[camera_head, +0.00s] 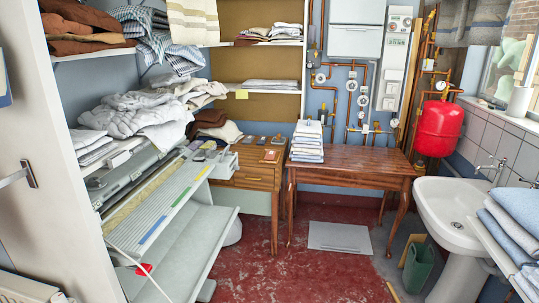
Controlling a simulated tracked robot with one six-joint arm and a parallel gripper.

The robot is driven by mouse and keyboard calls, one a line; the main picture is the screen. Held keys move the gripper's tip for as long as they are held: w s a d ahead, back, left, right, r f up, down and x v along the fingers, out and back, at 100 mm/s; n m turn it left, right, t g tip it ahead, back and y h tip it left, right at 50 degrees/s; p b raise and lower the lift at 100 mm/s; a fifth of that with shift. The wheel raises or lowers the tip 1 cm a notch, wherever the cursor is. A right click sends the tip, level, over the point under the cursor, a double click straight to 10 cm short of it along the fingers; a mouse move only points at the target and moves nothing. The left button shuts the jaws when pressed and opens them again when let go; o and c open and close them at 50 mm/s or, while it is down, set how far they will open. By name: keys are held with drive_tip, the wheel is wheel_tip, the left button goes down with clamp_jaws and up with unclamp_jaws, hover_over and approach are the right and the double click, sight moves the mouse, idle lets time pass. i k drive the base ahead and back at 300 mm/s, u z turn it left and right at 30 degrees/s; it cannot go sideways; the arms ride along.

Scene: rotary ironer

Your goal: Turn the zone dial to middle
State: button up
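The rotary ironer (165,208) stands along the left side, a long pale machine with a slanted board carrying yellow, green and blue strips. My gripper is not in view.
A white door (60,190) stands close at the left. A wooden table (352,166) with folded towels (307,141) is at the back. The red floor (290,265) between is mostly clear.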

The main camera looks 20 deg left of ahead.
sight(94, 181)
drive_tip(key=i, duration=0.65)
drive_tip(key=u, duration=2.5)
drive_tip(key=k, duration=0.15)
